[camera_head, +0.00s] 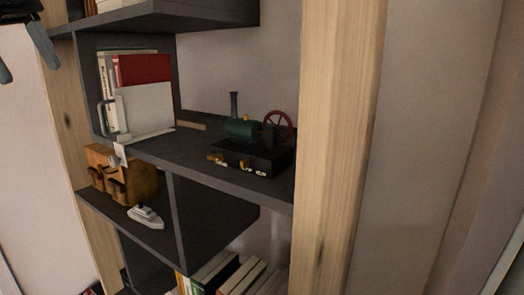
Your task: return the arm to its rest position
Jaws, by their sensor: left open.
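My left gripper (30,71) is at the top left corner of the head view. Its two dark fingers point down and stand apart, with nothing visible between them. Only the finger ends show; the rest of the arm is cut off by the picture edge. In the picture it is left of the shelf's wooden post (68,130). My right gripper is not in view.
A dark shelf unit (190,155) fills the middle. It holds books (140,70), a white binder (147,108), a model steam engine (243,130), a wooden object (135,180) and a small white boat (146,216). A thick wooden post (335,150) stands at right.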

